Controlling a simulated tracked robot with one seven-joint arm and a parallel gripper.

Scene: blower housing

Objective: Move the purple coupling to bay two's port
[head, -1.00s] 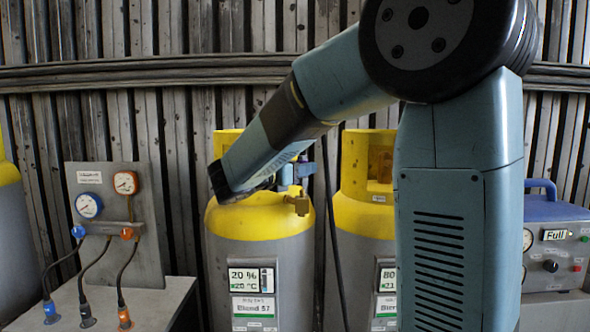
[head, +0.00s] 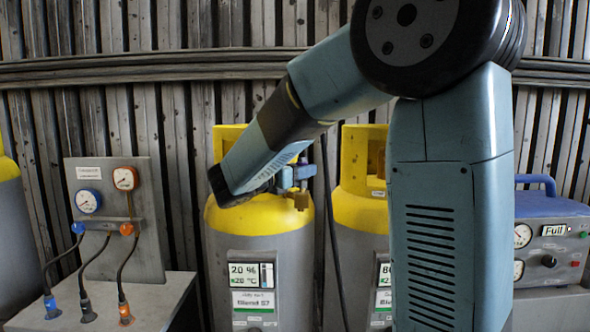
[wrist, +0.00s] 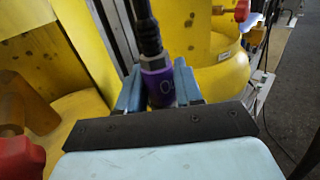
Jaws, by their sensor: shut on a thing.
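The purple coupling (wrist: 157,85) is in the wrist view, on the end of a black hose that runs up out of the frame. My gripper (wrist: 159,88) is shut on it, one blue finger on each side. A brass valve fitting (head: 301,200) shows on that cylinder, just right of my arm's end. I cannot tell which port is bay two's.
A second yellow-topped cylinder (head: 361,208) stands to the right, partly behind my arm. A gauge panel (head: 103,180) with hoses stands at left, a blue-topped machine (head: 550,240) at right. The wrist view shows a brass fitting (wrist: 22,100) and red knob (wrist: 20,158) at left.

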